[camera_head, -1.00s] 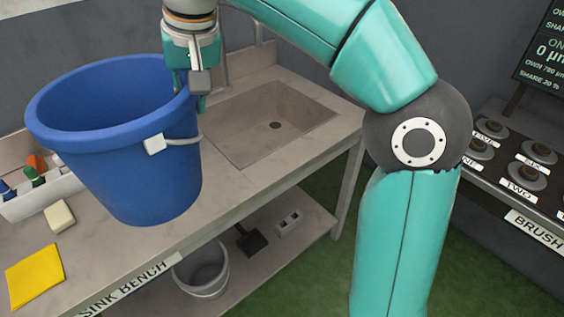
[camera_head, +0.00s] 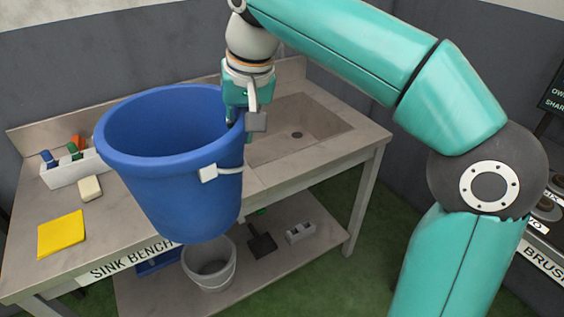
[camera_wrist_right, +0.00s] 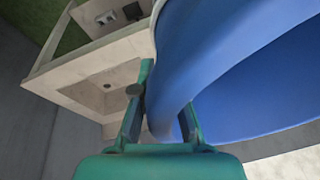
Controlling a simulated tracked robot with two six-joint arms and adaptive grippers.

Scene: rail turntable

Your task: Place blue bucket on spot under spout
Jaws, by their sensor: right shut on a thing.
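The blue bucket (camera_head: 185,195) hangs upright in the air in front of the sink bench, its open top facing up. My right gripper (camera_head: 243,122) is shut on the right side of its rim. In the right wrist view the bucket wall (camera_wrist_right: 215,60) passes between the fingers of the gripper (camera_wrist_right: 165,128). The bucket covers part of the bench top. No spout or marked spot can be made out; the bucket and my arm cover part of the sink area. My left gripper is not in view.
The sink bench has a sunken basin (camera_head: 298,132) at right. A yellow cloth (camera_head: 61,234), a pale sponge (camera_head: 90,188) and a white caddy (camera_head: 68,172) with bottles stand at left. A grey bucket (camera_head: 209,264) sits on the lower shelf. A brush rack (camera_head: 547,250) is at far right.

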